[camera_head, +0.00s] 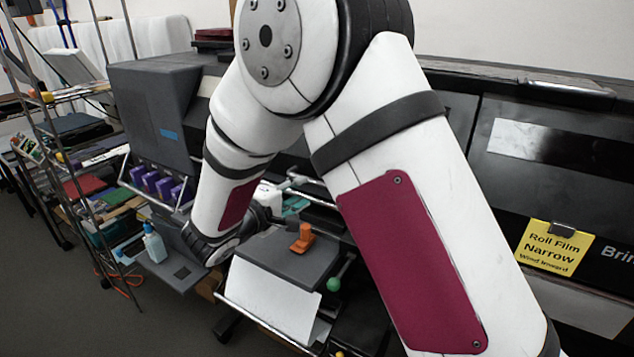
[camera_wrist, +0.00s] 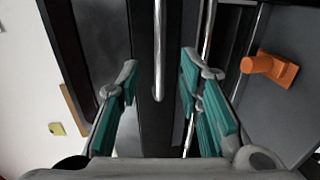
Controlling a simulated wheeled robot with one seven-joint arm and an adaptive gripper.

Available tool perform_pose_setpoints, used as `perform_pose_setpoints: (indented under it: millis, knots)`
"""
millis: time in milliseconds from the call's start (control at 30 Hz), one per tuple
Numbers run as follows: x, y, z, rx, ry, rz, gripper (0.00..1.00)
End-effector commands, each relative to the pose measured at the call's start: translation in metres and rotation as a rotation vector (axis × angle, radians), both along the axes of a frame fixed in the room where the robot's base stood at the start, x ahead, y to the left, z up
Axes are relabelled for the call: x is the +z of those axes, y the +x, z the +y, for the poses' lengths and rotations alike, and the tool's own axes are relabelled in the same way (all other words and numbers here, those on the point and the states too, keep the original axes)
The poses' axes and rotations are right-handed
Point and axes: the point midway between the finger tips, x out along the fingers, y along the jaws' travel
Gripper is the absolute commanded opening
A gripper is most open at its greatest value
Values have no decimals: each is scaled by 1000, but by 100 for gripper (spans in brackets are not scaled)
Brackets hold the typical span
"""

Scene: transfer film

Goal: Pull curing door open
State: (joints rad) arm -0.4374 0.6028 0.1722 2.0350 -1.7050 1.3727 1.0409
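My gripper (camera_wrist: 158,88) is open in the wrist view, with teal pads on both fingers. A thin silver bar (camera_wrist: 158,45) runs down from the top edge and ends between the fingertips, with clear space on both sides. It may be the door's handle. Behind it is a dark upright panel (camera_wrist: 158,130), possibly the curing door; I cannot tell for sure. In the head view my arm comes down over the dark machine, and the gripper is mostly hidden behind the wrist.
An orange knob-like piece (camera_head: 303,238) sits on a grey lid (camera_head: 270,252); it also shows in the wrist view (camera_wrist: 270,68). A white sheet (camera_head: 270,300) and green ball knob (camera_head: 333,284) are close by. A bottle (camera_head: 154,243) stands left. Floor is free at lower left.

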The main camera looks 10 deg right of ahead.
Motion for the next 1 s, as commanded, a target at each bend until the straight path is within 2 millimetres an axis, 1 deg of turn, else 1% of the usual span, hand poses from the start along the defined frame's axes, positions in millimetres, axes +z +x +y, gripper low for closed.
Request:
perform_pose_setpoints:
  millis: [33,100,300,400,600,900,933,967,1000]
  knots:
    - [-2,6,-10,-6,-1,1,33]
    - [-5,16,-19,-6,0,2,33]
    - [-12,41,-44,-5,-1,1,33]
    - [-15,51,-53,-4,0,1,33]
    - [-17,62,-62,-2,0,0,33]
    - [-18,63,-63,-2,-1,1,33]
    - [-18,63,-63,-2,-1,1,29]
    - [-18,63,-63,-2,-1,1,22]
    - [-18,63,-63,-2,-1,1,13]
